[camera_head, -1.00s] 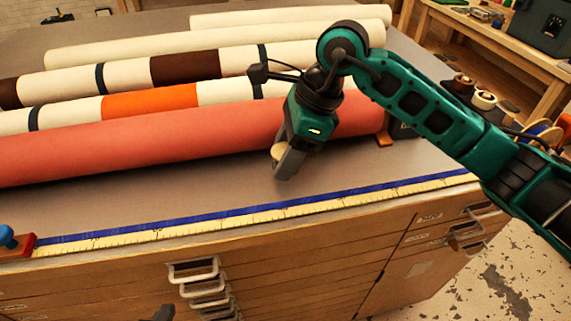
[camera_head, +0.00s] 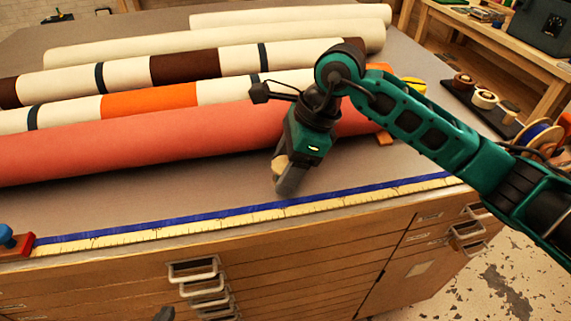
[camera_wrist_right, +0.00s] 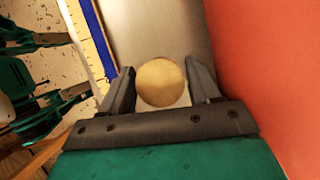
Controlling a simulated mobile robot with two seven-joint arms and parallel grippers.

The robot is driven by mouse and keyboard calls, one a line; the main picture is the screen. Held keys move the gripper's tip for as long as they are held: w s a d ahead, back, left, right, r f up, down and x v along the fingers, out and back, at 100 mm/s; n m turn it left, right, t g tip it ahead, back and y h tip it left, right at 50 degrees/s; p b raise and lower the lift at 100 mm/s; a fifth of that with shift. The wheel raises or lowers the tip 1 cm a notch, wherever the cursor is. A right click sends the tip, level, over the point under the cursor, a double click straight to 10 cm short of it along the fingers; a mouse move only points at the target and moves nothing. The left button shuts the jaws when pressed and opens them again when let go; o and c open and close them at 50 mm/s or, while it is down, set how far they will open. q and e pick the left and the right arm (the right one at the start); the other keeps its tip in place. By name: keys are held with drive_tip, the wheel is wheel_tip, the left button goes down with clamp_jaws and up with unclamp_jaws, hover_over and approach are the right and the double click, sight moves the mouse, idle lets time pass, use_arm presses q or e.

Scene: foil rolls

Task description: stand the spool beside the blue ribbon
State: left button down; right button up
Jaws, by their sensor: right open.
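The spool shows in the right wrist view as a round tan end face (camera_wrist_right: 160,82) with a paler edge below it. It sits between the two fingers of my right gripper (camera_wrist_right: 163,70), which are open with a narrow gap on each side. My left gripper (camera_head: 165,314) barely shows at the bottom edge.
A coral roll (camera_head: 120,147) lies behind the right gripper, with several striped and cream rolls beyond. A yellow measuring tape (camera_head: 180,230) runs along the ribbon's front side. A red block with a blue knob (camera_head: 12,243) is at the left end. Grey table left of the gripper is clear.

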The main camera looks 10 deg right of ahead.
drive_tip(key=v, duration=1.2)
